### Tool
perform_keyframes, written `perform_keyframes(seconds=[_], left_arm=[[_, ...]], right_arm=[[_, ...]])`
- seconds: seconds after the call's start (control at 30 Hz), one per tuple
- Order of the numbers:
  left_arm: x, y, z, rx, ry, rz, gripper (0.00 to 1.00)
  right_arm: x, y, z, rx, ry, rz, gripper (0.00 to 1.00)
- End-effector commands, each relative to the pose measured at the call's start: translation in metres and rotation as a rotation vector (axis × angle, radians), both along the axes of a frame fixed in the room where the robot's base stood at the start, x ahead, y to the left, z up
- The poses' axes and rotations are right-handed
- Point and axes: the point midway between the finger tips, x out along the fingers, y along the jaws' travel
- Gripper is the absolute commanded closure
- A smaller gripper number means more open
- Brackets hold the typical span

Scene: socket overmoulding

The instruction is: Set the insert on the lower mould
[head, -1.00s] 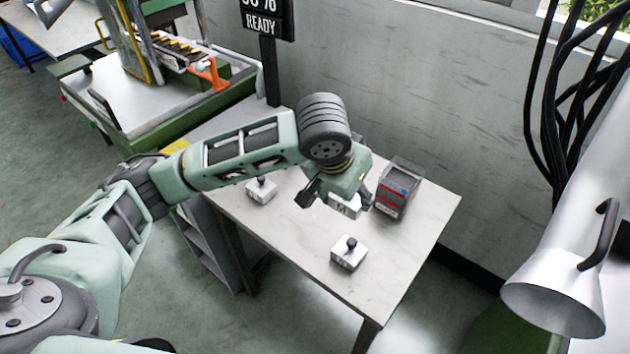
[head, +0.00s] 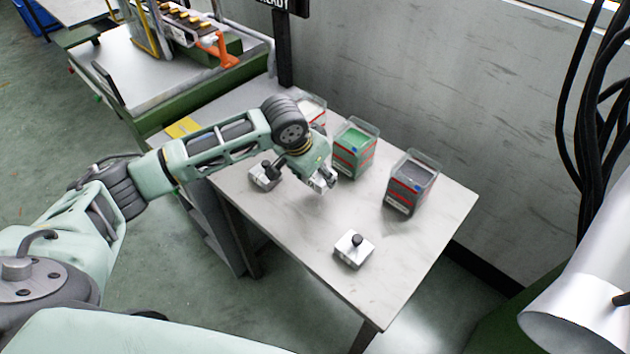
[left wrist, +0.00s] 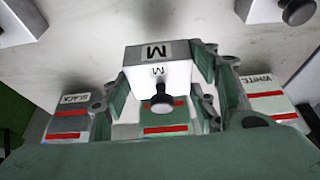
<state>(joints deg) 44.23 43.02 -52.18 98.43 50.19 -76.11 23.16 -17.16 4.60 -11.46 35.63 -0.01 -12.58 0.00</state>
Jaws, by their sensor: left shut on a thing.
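My left gripper (head: 304,178) is shut on a pale metal insert (left wrist: 138,74) marked M, with a black knob. The left wrist view shows the insert between the fingers; in the head view it is small and partly hidden by the gripper. The gripper is over the back left part of the table, between a knobbed block (head: 264,177) and the green container. Another knobbed block (head: 354,249) stands near the front edge. The green machine (head: 150,75) is at the upper left; I cannot clearly make out a lower mould on it. My right gripper is not in view.
Containers with green (head: 353,150) and dark (head: 408,190) contents stand along the back of the table (head: 310,245); a white-labelled one (left wrist: 268,102) is partly hidden. A grey wall (head: 430,90) rises behind. The table's middle and front right are mostly clear.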

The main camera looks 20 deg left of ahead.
Motion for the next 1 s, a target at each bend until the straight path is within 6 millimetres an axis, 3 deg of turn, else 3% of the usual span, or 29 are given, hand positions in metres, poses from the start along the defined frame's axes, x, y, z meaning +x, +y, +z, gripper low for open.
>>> perform_keyframes(seconds=[0.17,0.43,0.87,0.9,1.0], left_arm=[[0.003,0.008,-0.006,-0.001,-0.004,0.0,0.95],[0.003,0.008,-0.04,-0.001,-0.004,-0.001,0.95],[0.003,0.007,-0.046,-0.001,-0.004,-0.001,0.95],[0.002,0.008,-0.047,0.0,0.0,-0.001,0.42],[0.002,0.008,-0.047,0.0,0.0,-0.001,0.34]], right_arm=[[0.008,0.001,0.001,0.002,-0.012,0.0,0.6],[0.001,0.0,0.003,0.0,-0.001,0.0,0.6],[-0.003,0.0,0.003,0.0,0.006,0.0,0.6],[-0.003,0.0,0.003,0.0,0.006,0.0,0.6],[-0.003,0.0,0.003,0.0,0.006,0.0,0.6]])
